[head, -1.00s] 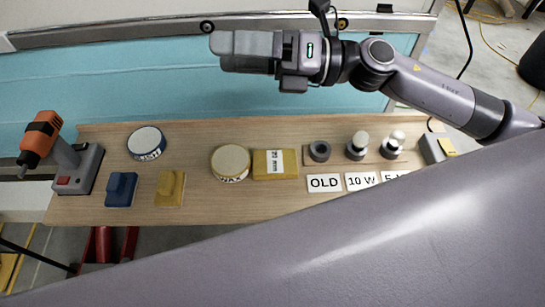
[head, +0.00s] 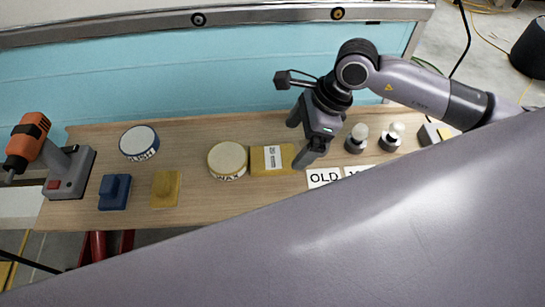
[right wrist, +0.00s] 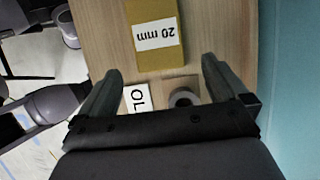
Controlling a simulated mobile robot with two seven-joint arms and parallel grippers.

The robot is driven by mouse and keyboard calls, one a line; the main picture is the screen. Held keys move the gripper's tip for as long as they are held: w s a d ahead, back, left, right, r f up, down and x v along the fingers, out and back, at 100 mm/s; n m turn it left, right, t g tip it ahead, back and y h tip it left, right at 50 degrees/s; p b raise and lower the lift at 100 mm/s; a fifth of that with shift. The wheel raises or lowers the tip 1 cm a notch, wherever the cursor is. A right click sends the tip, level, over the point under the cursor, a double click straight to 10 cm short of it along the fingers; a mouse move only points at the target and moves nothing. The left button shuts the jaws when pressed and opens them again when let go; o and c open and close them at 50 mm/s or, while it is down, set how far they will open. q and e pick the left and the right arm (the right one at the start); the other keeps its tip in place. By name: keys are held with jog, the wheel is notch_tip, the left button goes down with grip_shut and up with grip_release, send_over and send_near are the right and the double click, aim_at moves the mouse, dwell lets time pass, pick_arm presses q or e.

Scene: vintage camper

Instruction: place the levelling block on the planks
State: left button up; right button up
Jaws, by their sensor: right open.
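The yellow block labelled "20 mm" (head: 287,154), which looks like the levelling block, lies flat on the wooden bench top (head: 225,137). It also shows in the right wrist view (right wrist: 160,48), just beyond the fingertips. My right gripper (head: 302,137) is open and empty, pointing down above the bench beside the block's right end. In the right wrist view its two fingers (right wrist: 160,72) are spread wide, with the block's near end between and ahead of the tips. I cannot make out separate planks for certain. My left gripper is not in view.
A wax tin (head: 228,160) stands close left of the block. A grey ring (right wrist: 181,97) and an "OLD" card (head: 323,177) lie near the gripper; bulbs (head: 357,136) stand to the right.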

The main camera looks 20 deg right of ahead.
aim_at(287, 156)
jog(key=x, duration=0.5)
jog(key=shift+s+d+f, duration=0.1)
jog(key=shift+d, duration=0.05)
jog(key=c, duration=1.2)
jog(key=shift+r+p, duration=0.7)
jog(key=shift+r, duration=9.35)
jog(key=shift+c, duration=0.2)
